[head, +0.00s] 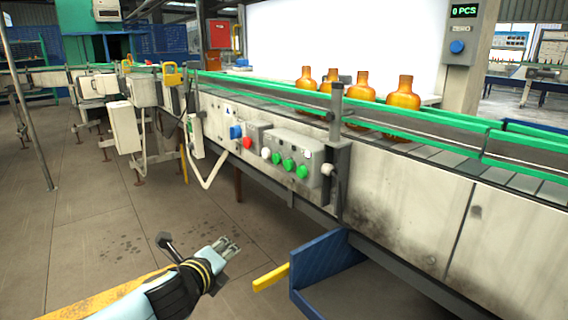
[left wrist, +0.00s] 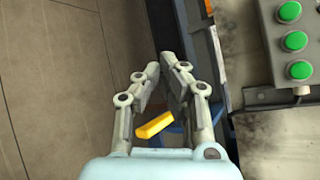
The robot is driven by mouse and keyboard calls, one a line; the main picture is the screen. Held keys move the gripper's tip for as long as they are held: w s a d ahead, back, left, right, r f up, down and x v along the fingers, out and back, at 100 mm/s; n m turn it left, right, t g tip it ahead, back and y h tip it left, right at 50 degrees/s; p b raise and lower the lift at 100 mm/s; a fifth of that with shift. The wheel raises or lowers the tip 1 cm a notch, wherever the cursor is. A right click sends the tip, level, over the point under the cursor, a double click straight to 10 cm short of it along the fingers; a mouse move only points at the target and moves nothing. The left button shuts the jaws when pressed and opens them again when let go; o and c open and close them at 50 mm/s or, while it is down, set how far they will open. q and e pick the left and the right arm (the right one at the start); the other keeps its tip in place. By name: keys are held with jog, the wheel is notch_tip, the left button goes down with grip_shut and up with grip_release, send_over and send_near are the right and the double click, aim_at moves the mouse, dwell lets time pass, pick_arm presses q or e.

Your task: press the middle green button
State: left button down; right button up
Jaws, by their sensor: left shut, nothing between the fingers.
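A grey control box on the conveyor's side carries three green buttons in a row. The middle green button (head: 289,165) sits between the other two; it also shows in the left wrist view (left wrist: 295,41), at the upper right. My left gripper (head: 231,245) is shut and empty, low in front of the conveyor, to the left of and below the box in the head view. In the left wrist view its fingertips (left wrist: 175,61) come together well left of the buttons, touching nothing. My right gripper is not in view.
A white knob (head: 266,153), a red button (head: 247,143) and a blue button (head: 235,131) lie left of the green ones. A blue bin (head: 325,262) and yellow bar (head: 270,278) stand out below. Amber bottles (head: 402,97) stand on the belt. Floor at left is clear.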

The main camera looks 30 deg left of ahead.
aim_at(289, 165)
pick_arm(q)
jog(key=w+r+m+t, duration=0.1)
jog(key=w+r, duration=0.1)
jog(key=r, duration=0.5)
jog(key=w+r+t, duration=0.2)
jog(key=w+r, duration=0.1)
jog(key=r, duration=0.5)
jog(key=shift+a+r+m+p, duration=0.25)
jog(key=shift+m+p, duration=0.15)
jog(key=shift+p, duration=0.05)
jog(key=shift+w, duration=0.1)
jog(key=shift+w+d, duration=0.55)
jog(key=shift+w, duration=0.8)
jog(key=shift+w+d, duration=0.6)
jog(key=shift+w, duration=0.75)
jog(key=shift+w+d, duration=0.55)
jog(key=shift+w, duration=0.8)
jog(key=shift+w+d, duration=0.15)
jog(key=shift+w, duration=0.2)
